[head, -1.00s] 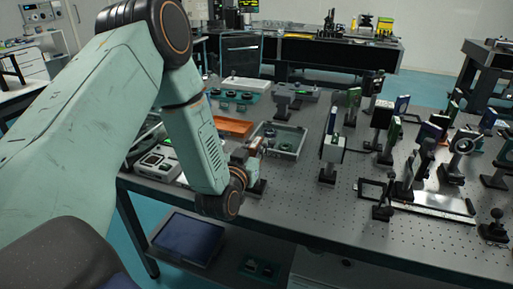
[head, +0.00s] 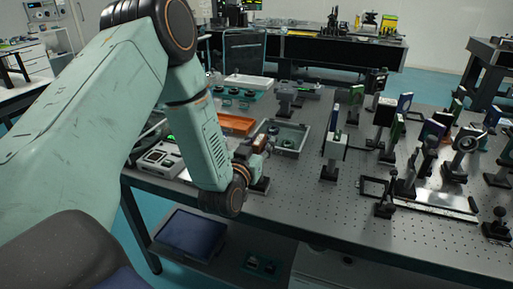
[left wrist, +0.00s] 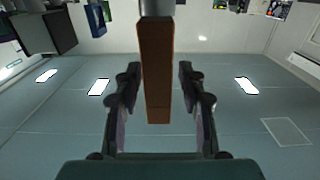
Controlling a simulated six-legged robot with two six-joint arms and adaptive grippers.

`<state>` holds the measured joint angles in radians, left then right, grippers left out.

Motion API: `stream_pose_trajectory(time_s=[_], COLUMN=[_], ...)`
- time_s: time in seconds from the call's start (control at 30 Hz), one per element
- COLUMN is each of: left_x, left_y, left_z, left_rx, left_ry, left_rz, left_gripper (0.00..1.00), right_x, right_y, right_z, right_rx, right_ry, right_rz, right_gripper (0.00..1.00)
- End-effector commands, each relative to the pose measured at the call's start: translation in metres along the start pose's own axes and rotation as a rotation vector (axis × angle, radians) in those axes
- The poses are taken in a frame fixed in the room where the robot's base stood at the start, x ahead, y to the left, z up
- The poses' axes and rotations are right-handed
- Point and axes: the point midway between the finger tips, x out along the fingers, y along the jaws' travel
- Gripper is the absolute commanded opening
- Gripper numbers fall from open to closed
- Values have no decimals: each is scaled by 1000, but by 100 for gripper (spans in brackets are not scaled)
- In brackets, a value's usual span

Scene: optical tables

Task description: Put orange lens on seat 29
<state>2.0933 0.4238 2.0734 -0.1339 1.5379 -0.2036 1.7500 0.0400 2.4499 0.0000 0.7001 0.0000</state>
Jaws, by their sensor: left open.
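My left gripper (head: 247,153) reaches down from the left at the front left of the perforated table. In the left wrist view its two fingers (left wrist: 159,72) stand apart, one on each side of an upright orange-brown bar. This looks like the orange lens (left wrist: 156,60) seen edge-on, with a gap to each finger. In the head view an orange-brown piece (head: 261,143) shows at the fingers, above a small black base (head: 260,186) on the table. My right gripper is not in view. No seat number is readable, so I cannot tell which place is seat 29.
A grey tray (head: 303,147) with round parts lies behind the gripper, with an orange tray (head: 236,124) to its left. Several post-mounted optics stand on the right, including a tall white-and-black mount (head: 333,157). The front middle of the perforated table (head: 305,205) is clear.

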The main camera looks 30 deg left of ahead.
Motion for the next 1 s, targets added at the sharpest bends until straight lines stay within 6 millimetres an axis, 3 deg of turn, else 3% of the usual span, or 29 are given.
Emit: stream_pose_trajectory(time_s=[0.07,0.17,0.6,0.9,1.0], left_x=[0,-17,-102,-120,-122], left_y=[0,0,0,0,5], left_z=[-6,-2,-2,-3,7], left_rx=[-1,-2,-1,0,3], left_ry=[1,-4,-3,-1,-41], left_rz=[0,-1,-1,0,18], left_gripper=[41,41,41,41,41], right_x=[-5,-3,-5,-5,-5], right_y=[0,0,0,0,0], right_z=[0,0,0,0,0], right_rx=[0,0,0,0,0], right_ry=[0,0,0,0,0], right_rz=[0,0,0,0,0], right_gripper=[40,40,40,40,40])
